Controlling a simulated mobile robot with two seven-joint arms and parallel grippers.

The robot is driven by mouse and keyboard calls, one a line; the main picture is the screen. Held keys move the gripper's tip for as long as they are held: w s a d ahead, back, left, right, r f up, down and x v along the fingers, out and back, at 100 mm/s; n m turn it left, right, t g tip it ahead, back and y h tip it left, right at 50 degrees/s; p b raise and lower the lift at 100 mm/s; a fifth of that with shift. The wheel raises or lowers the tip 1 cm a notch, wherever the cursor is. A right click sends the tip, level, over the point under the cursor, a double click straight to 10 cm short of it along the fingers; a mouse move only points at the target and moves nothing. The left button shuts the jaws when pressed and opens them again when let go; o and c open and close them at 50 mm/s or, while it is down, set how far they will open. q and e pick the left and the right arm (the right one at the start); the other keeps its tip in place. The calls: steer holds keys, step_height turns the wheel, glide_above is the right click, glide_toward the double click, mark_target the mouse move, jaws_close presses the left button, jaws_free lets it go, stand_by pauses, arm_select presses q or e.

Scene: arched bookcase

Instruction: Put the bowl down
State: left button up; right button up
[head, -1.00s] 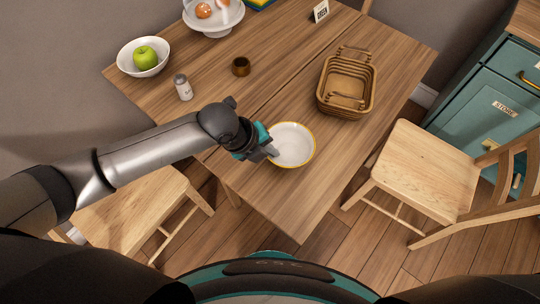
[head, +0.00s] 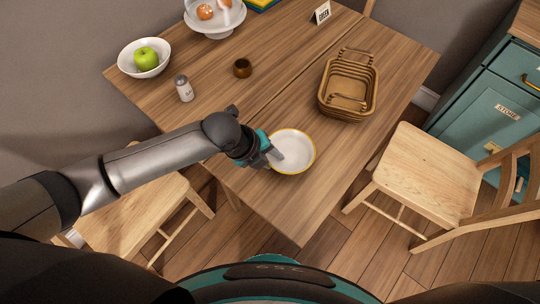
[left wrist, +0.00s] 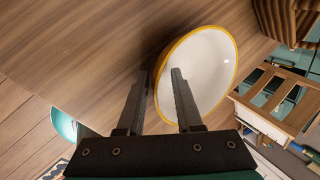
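The bowl (head: 294,149) is white inside with a yellow rim. It is over the near part of the wooden table (head: 300,205), and I cannot tell whether its base touches the top. My left gripper (head: 274,157) is at the bowl's left side in the head view. In the left wrist view the gripper (left wrist: 160,82) has one finger inside the bowl (left wrist: 212,65) and the other outside, with the bowl's wall between them. It appears shut on that wall. My right gripper is out of view.
A wicker basket (head: 347,103) stands right of the bowl. The table is bare around the bowl. Wooden chairs (head: 425,170) flank it.

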arm_select(q)
steer(key=p+v, duration=0.3)
steer(key=v, duration=0.9)
steer(key=shift+r, duration=0.15)
